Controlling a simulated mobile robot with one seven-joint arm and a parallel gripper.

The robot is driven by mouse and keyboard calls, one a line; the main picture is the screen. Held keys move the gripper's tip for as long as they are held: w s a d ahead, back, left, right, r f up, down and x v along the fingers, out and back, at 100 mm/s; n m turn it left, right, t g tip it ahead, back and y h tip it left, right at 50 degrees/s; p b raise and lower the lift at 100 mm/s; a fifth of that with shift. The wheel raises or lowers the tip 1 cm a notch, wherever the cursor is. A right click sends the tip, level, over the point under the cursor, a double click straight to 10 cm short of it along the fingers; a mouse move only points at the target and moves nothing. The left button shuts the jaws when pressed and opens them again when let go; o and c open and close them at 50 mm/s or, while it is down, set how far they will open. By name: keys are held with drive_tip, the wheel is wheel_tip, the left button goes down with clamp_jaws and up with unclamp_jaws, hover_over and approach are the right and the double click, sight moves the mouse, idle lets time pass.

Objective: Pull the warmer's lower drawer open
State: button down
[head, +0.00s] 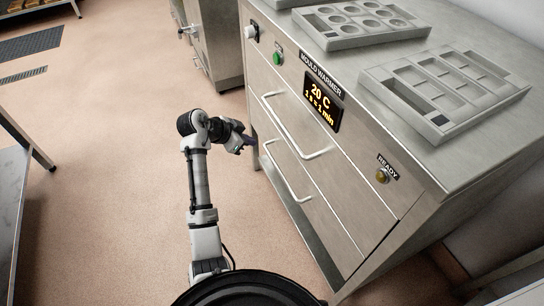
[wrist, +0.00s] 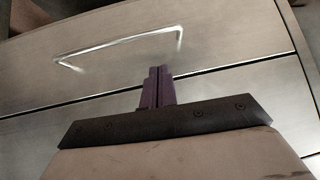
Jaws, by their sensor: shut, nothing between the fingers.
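The mould warmer (head: 345,150) is a steel cabinet with two drawers, one above the other, and both look shut. The lower drawer (head: 318,205) has a pale bar handle (head: 288,172). The upper drawer has a similar handle (head: 292,128). My gripper (head: 249,142) is left of the drawer fronts, apart from both handles in the head view. In the wrist view its purple fingers (wrist: 157,86) are together and empty. A bar handle (wrist: 120,45) shows beyond the fingertips there; I cannot tell which drawer it belongs to.
Two grey mould trays, one with round cups (head: 360,25) and one with rectangular slots (head: 445,90), rest on the warmer's top. The display (head: 322,102) reads 20 C. The floor (head: 110,130) left of my arm is clear. A table (head: 15,190) stands at the left edge.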

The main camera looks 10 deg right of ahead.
wheel_tip(320, 180, down, 2)
drive_tip(key=s+d+g, duration=0.1)
drive_tip(key=s+d, duration=0.1)
approach(283, 160)
drive_tip(key=shift+m, duration=0.4)
drive_tip(key=x, duration=0.4)
drive_tip(key=shift+d+r, duration=0.2)
drive_tip(key=shift+d, duration=0.05)
drive_tip(key=shift+a, duration=0.2)
